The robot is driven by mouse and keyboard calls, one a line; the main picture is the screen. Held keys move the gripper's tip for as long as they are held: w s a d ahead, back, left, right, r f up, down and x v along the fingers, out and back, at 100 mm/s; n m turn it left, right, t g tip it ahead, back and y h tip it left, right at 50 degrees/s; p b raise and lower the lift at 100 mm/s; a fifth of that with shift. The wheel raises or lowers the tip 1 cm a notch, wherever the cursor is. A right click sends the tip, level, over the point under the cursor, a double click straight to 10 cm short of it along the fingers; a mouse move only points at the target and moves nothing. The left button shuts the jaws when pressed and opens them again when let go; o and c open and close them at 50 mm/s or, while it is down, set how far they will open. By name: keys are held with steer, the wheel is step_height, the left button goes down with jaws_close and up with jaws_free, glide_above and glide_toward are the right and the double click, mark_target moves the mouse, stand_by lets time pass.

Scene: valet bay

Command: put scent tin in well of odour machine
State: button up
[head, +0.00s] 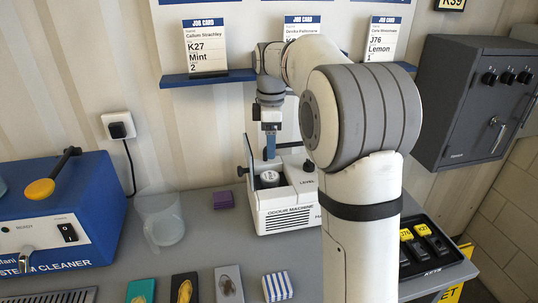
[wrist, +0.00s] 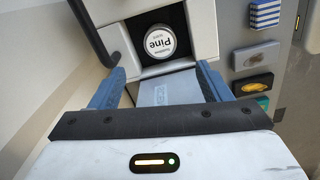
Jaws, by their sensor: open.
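The scent tin (head: 269,179) is a small round tin with a white lid. In the wrist view the tin (wrist: 160,41) reads "Pine" and sits upright inside the dark square well (wrist: 178,18) of the odour machine (head: 290,215). The machine is a white box on the bench, with a raised white part at its left side. My gripper (head: 271,153) points down just above the well. In the wrist view my gripper (wrist: 160,76) has its blue fingers wide apart, with nothing held between them. The tin lies beyond the fingertips, apart from them.
A blue steam cleaner (head: 75,215) and a clear cup (head: 161,217) stand to the left. Several coloured pieces, including a striped one (head: 277,286), lie in front. A key tray (head: 425,245) is at right. Job cards (head: 205,47) stand on a shelf behind.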

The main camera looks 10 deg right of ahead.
steer(key=s+f+m+t, duration=0.1)
steer(key=s+f+m, duration=0.2)
steer(key=s+m, duration=0.4)
steer(key=s+f+m+t, duration=0.2)
steer(key=s+m, duration=0.6)
steer(key=s, duration=1.3)
step_height(320, 180, down, 2)
steer(key=shift+s+a+f+m, duration=0.15)
steer(key=shift+s+a+m, duration=0.05)
steer(key=shift+s+m, duration=0.1)
